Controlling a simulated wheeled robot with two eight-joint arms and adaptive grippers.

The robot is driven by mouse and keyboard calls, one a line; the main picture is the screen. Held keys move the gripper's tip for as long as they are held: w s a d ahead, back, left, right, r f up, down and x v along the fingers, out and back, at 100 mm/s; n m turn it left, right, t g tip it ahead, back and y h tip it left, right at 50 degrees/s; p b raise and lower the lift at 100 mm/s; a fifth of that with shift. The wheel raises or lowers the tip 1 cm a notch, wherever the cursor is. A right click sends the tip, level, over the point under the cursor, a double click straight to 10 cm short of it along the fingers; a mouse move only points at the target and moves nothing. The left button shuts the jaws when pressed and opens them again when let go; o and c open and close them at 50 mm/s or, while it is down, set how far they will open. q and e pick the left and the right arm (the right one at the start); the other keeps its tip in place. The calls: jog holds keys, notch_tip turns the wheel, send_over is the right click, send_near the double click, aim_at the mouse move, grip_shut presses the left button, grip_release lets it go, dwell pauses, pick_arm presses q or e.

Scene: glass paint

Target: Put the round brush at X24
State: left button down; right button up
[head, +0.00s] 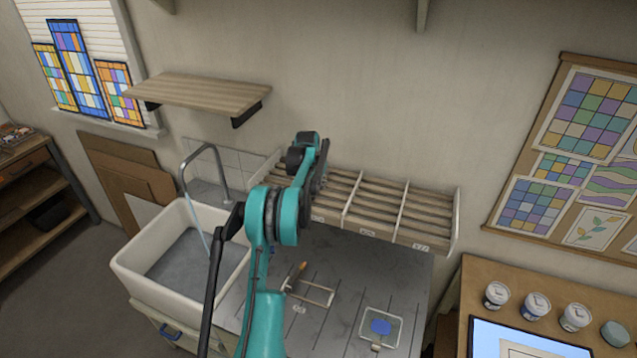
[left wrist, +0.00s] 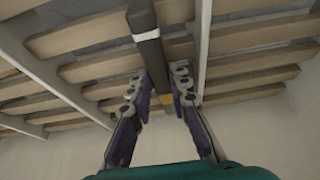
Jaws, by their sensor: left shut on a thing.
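My left gripper (left wrist: 166,97) is shut on a dark rod with a white band and a small yellow-orange part, which appears to be the round brush (left wrist: 146,33). In the left wrist view the brush extends away from the fingers, in front of the wooden slats of the rack. In the head view my teal left arm reaches up to the slatted rack (head: 456,222) against the wall; its fingers and the brush are hidden there. The rack has white dividers and small front labels (head: 420,246), too small to read. My right gripper is not in view.
A white sink (head: 127,266) with a tap stands left of the arm. A wooden shelf (head: 198,95) hangs above.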

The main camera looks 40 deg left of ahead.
pick_arm(q)
jog(key=shift+d, duration=0.1)
jog(key=c, duration=1.4)
grip_release()
jog(key=shift+f, duration=0.1)
